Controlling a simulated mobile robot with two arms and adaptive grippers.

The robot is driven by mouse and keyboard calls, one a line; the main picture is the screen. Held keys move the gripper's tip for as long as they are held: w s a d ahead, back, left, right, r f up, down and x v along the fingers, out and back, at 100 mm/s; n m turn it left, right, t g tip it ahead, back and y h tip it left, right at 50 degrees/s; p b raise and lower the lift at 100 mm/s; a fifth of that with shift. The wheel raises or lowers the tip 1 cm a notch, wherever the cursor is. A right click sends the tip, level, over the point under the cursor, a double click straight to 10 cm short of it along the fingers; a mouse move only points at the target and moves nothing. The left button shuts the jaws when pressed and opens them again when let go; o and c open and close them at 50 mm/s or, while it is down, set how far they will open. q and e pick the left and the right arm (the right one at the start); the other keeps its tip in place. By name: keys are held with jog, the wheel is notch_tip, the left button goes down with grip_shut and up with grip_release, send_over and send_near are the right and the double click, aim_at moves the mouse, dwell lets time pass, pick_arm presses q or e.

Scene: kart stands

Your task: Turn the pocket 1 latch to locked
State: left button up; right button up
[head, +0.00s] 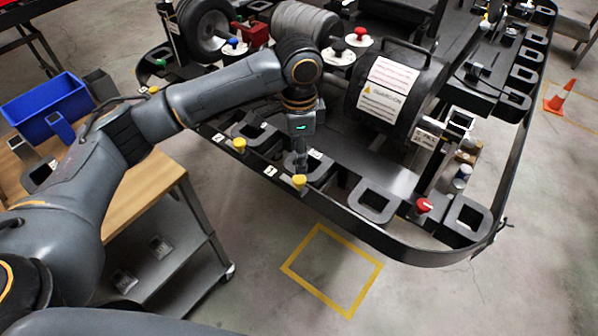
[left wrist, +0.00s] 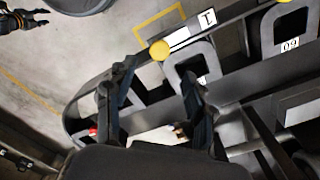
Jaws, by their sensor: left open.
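The pocket 1 latch shows as a yellow knob (head: 299,181) on the front edge of the black kart stand, beside a small white label 1 (head: 270,171). In the left wrist view the same yellow knob (left wrist: 159,49) sits just beyond my fingertips, next to the label 1 (left wrist: 207,18). I cannot tell which way the latch is turned. My left gripper (head: 301,163) points down over pocket 1, just behind the knob. In the left wrist view the gripper (left wrist: 155,82) is open and empty, its two fingers apart.
Another yellow knob (head: 239,144) stands to the left by label 2 (head: 218,138), and a red knob (head: 424,205) to the right. A black cylinder (head: 402,88) lies behind my gripper. A wooden-top cart (head: 150,185) with a blue bin (head: 47,108) stands left. Floor in front is clear.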

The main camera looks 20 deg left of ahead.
aim_at(299, 179)
pick_arm(q)
notch_tip(299, 179, down, 8)
jog(key=shift+r+p, duration=0.1)
jog(key=shift+p, duration=0.3)
jog(key=shift+c, duration=0.4)
grip_shut()
